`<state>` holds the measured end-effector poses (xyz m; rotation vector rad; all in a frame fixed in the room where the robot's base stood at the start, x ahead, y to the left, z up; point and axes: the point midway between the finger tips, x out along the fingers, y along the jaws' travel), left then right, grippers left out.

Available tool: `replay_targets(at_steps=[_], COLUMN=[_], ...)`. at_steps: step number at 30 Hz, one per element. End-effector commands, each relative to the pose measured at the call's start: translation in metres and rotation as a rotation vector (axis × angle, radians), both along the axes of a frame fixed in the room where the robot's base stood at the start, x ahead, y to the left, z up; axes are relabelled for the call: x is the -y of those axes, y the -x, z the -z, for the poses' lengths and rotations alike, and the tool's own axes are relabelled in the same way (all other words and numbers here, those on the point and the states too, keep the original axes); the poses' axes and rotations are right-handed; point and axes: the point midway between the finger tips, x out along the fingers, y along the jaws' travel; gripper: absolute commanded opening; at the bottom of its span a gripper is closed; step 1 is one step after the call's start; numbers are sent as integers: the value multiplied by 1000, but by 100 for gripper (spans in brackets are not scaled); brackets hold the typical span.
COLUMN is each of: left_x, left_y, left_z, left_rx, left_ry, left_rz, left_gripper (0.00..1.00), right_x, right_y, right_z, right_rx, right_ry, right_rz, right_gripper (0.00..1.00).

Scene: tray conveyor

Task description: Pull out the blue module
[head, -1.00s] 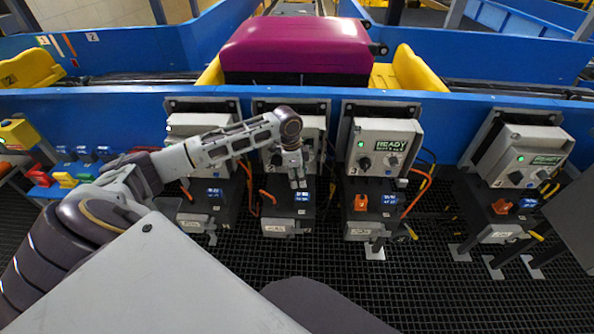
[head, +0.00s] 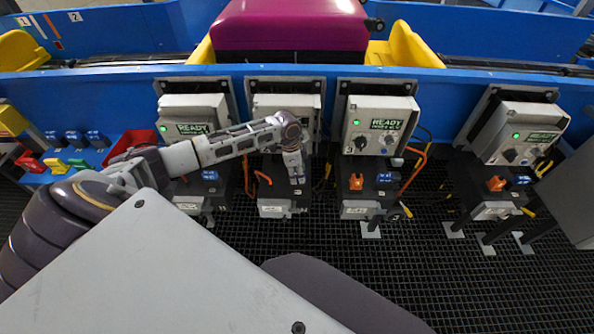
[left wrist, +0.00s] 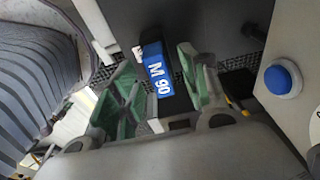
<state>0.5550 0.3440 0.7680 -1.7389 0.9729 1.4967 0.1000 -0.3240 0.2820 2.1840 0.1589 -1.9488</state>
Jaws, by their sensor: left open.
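The blue module (left wrist: 157,70), labelled M 90, lies between the green fingers of my left gripper (left wrist: 161,88) in the left wrist view. The fingers are open, one on each side of the module, and I cannot tell whether either touches it. In the head view my left gripper (head: 297,177) points down over the second station from the left and hides most of the module there. My right gripper is not in view.
Other blue modules sit at the first (head: 209,175), third (head: 386,178) and fourth stations. Orange modules (head: 356,181) stand beside the last two. A blue button (left wrist: 282,79) is right of the gripper. Loose modules (head: 72,137) lie at far left. A purple suitcase (head: 290,28) is behind.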

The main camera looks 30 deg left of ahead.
Motion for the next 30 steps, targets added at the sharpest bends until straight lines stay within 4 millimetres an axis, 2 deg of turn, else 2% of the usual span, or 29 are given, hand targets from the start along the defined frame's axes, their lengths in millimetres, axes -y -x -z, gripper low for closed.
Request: replay_targets(at_steps=[6, 7, 17, 30], left_x=[0, 0, 0, 0], left_y=[0, 0, 0, 0], left_z=[0, 0, 0, -5], left_rx=[0, 0, 1, 1], left_ry=[0, 0, 1, 1], left_rz=[0, 0, 0, 0], left_gripper=[45, 42, 0, 0], right_x=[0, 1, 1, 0], right_y=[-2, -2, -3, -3], right_z=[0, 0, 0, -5], right_rx=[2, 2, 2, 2], right_ry=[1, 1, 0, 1], right_rz=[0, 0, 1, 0], right_gripper=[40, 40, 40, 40])
